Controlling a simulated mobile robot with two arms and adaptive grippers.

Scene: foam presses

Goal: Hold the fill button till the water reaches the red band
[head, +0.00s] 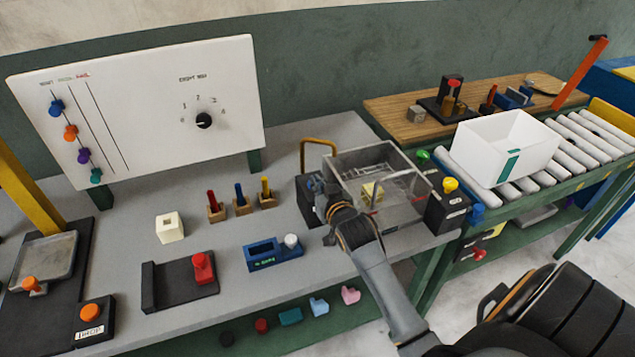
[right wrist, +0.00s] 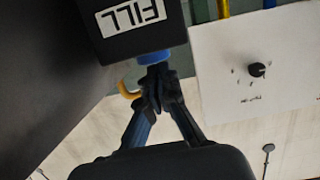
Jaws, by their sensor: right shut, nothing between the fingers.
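The fill button's dark box (right wrist: 140,25), labelled FILL, shows in the right wrist view. Its blue fill button (right wrist: 153,57) is right at the tips of my right gripper (right wrist: 157,78). The fingers are shut with nothing between them and seem to touch the button; I cannot tell whether it is pressed in. In the head view the box (head: 307,203) stands left of a clear tank (head: 405,200), partly behind my right gripper (head: 336,206). A yellowish block (head: 372,191) shows in the tank. I cannot make out the water level or a red band. My left gripper is not in view.
A yellow pipe (head: 318,141) rises behind the box. A dark box with a yellow button (head: 450,185) stands right of the tank, near a white bin (head: 500,150) on rollers. Left are small colored pegs in blocks (head: 240,204) and a blue holder (head: 265,258).

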